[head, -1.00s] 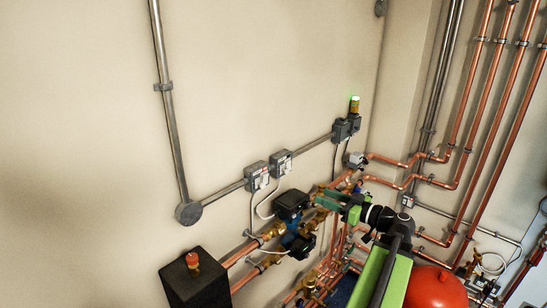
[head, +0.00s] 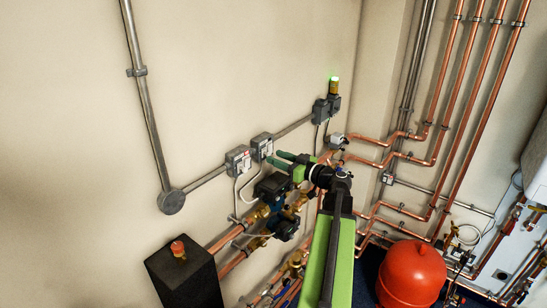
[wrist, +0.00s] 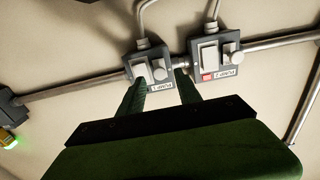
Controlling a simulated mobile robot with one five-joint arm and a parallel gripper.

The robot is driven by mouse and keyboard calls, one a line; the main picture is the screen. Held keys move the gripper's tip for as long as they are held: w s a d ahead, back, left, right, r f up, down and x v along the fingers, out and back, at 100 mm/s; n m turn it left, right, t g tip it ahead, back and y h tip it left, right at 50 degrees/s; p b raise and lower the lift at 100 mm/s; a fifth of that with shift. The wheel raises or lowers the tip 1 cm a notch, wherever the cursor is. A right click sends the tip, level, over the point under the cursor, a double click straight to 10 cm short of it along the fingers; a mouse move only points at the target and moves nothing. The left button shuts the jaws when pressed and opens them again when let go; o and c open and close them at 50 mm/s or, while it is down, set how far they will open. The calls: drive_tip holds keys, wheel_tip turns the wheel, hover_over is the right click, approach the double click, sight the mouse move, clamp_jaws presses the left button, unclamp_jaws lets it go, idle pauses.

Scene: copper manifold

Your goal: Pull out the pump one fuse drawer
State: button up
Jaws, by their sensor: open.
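The grey fused switch box that appears labelled pump 1 (wrist: 145,60) is on the wall, upside down in the wrist view. Its face has a white switch and a small white block, seemingly the fuse drawer (wrist: 159,72). In the head view this box (head: 261,145) is the right one of a pair. My gripper (wrist: 160,82) is open. Its two green fingers frame the drawer area in the wrist view; I see no contact. The gripper (head: 279,158) is just right of and below the box in the head view.
A similar box labelled pump 2 (wrist: 214,52), with a red patch, sits close beside it. Grey conduit (head: 206,177) runs along the wall. Black pumps (head: 271,186) and copper pipes lie below.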

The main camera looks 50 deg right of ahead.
drive_tip(key=shift+w+a, duration=0.1)
drive_tip(key=shift+w, duration=0.85)
clamp_jaws()
idle(0.7)
